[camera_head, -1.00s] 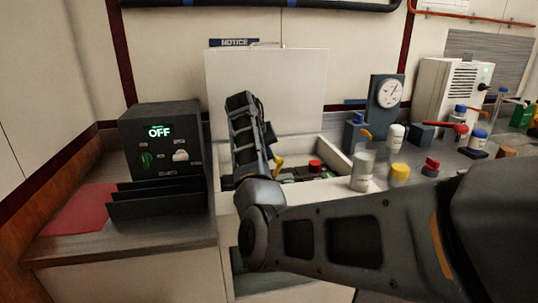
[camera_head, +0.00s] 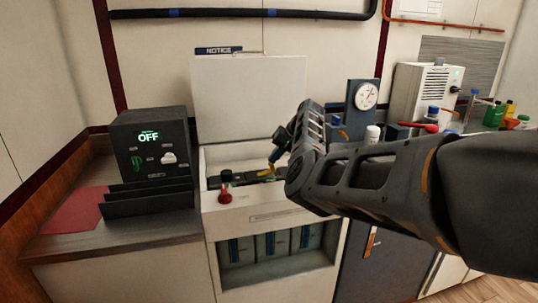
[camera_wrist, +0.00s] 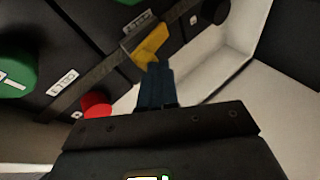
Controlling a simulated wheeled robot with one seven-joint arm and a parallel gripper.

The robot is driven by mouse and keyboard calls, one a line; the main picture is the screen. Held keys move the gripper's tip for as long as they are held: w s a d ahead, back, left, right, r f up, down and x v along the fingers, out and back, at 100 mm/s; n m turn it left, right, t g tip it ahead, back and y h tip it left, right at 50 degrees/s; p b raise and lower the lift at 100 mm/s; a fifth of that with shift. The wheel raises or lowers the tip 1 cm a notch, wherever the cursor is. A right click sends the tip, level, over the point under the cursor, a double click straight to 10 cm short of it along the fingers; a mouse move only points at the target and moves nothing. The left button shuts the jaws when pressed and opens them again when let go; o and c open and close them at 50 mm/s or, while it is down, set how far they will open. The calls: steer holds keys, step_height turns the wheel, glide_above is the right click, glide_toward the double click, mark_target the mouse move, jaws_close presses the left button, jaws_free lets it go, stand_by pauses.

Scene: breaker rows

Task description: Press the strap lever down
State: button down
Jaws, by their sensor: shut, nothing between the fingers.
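A yellow lever (camera_head: 267,173) shows in the white open-topped box, near its back right, partly hidden by my arm. In the wrist view the yellow lever (camera_wrist: 150,45) sits on a dark metal strap (camera_wrist: 88,85) that runs diagonally across black blocks. My gripper (camera_wrist: 157,68) is shut and empty, its blue fingertips at the lower edge of the yellow lever, touching it or very close. In the head view my gripper (camera_head: 281,152) is just above and right of the lever, partly covered by my arm.
A green knob (camera_wrist: 14,72), a red knob (camera_wrist: 96,104) and a black knob (camera_wrist: 214,10) lie around the strap. A dark unit reading OFF (camera_head: 148,138) stands left. The box's raised white lid (camera_head: 248,97) is behind.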

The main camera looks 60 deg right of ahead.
steer(key=shift+s+d+f+b, duration=0.3)
steer(key=shift+s+d+f, duration=0.4)
steer(key=shift+f, duration=0.25)
steer(key=shift+s+f, duration=0.15)
steer(key=shift+f, duration=0.05)
steer(key=shift+f, duration=0.2)
